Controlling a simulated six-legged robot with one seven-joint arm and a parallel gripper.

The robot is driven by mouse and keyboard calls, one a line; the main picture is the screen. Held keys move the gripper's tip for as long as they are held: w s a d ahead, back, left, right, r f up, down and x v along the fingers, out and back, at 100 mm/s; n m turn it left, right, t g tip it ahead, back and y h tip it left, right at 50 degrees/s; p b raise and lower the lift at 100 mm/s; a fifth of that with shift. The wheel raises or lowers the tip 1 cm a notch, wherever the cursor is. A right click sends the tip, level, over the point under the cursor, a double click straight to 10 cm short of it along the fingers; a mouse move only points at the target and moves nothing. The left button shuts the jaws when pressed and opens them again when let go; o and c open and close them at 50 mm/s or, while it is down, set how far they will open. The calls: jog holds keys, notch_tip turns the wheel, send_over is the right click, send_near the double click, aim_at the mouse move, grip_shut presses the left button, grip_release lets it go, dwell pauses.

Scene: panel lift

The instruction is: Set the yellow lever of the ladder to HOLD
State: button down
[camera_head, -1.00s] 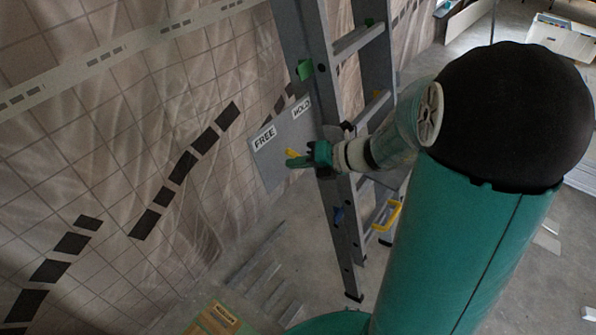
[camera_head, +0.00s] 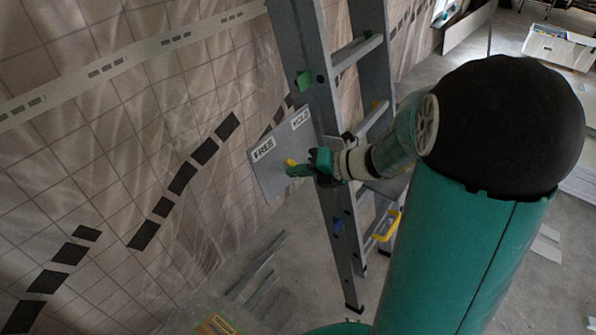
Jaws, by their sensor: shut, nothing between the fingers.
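The grey ladder (camera_head: 308,62) stands upright in the middle of the view. A grey plate (camera_head: 270,180) on its left side carries the labels FREE (camera_head: 263,149) and HOLD (camera_head: 299,119). A small part of the yellow lever (camera_head: 290,162) shows just above my gripper's fingers, below and to the right of the FREE label. My gripper (camera_head: 296,171) is in front of the plate, shut with nothing between its fingers. Its fingers are at the lever and hide most of it. I cannot tell whether they touch it.
A tiled wall (camera_head: 110,190) under clear sheeting is on the left. Metal strips (camera_head: 258,268) lie on the floor at its foot. A yellow part (camera_head: 388,227) sits low beside the ladder. A white box (camera_head: 560,45) stands at the back right. My arm covers much of the right side.

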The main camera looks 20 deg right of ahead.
jog(key=shift+w+d+r+m, duration=0.1)
jog(key=shift+m, duration=0.2)
jog(key=shift+w+d+r+m+y, duration=0.2)
jog(key=shift+m+y, duration=0.05)
jog(key=shift+m, duration=0.3)
jog(key=shift+w+d+r+m+y, duration=0.15)
jog(key=shift+w+d+m+y, duration=0.1)
jog(key=shift+m, duration=0.3)
jog(key=shift+w+d+r+m+t+y, duration=0.25)
jog(key=shift+w+d+m, duration=0.3)
jog(key=shift+d+m, duration=0.2)
jog(key=shift+w+d+r+m+t+y, duration=0.1)
jog(key=shift+w+d+m+t+y, duration=0.15)
jog(key=shift+w+d+m, duration=0.45)
jog(key=shift+w+d+f, duration=0.1)
jog(key=shift+d, duration=0.2)
jog(key=shift+w+d, duration=0.1)
jog(key=shift+d, duration=0.2)
